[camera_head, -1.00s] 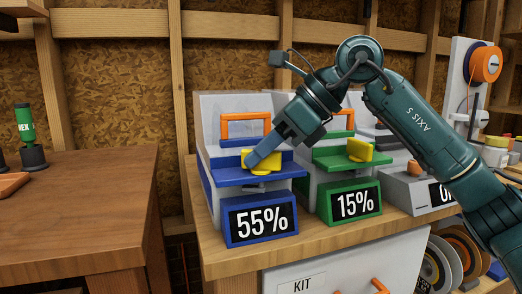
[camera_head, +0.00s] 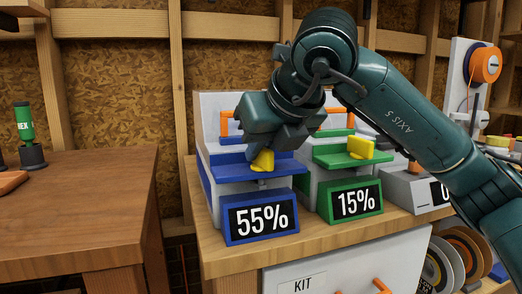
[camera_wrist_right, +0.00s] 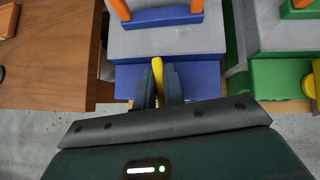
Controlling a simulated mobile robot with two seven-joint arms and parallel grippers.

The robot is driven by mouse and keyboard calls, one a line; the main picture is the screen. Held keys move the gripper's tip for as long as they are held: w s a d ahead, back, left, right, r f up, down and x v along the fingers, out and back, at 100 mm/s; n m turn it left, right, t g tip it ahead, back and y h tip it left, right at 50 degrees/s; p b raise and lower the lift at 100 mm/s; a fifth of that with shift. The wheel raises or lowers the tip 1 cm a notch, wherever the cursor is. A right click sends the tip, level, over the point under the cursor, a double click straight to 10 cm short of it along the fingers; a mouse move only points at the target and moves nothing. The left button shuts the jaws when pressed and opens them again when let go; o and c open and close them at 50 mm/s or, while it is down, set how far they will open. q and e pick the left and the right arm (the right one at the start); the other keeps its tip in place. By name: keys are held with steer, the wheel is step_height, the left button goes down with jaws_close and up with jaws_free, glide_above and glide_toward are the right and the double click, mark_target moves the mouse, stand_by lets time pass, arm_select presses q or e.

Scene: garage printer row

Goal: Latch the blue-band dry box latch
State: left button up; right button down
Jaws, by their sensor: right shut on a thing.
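The blue-band dry box (camera_head: 226,175) stands on the wooden bench, with a 55% display (camera_head: 261,217) on its front. Its yellow latch (camera_head: 263,161) sits on the blue front ledge. My right gripper (camera_head: 267,150) reaches down over the ledge and is shut on this latch. In the right wrist view the latch (camera_wrist_right: 158,70) shows as a thin yellow bar between the two dark fingers (camera_wrist_right: 160,88), and it points away from the wrist. The gripper hides part of the latch and box front. My left gripper is not in view.
A green-band dry box (camera_head: 325,190) with a 15% display and its own yellow latch (camera_head: 360,147) stands close on the right. A grey scale-like unit (camera_head: 405,190) is beyond it. A separate wooden table (camera_head: 80,210) is at left, across a gap.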

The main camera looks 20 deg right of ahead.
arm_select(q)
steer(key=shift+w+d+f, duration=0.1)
arm_select(e)
steer(key=shift+m+h, duration=0.7)
steer(key=shift+m, duration=0.1)
steer(key=c, duration=1.5)
jaws_free()
steer(key=shift+s+r, duration=0.15)
steer(key=shift+r, duration=0.05)
arm_select(q)
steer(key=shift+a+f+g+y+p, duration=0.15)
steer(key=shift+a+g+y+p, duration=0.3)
steer(key=shift+p, duration=0.95)
arm_select(e)
steer(key=shift+v, duration=6.35)
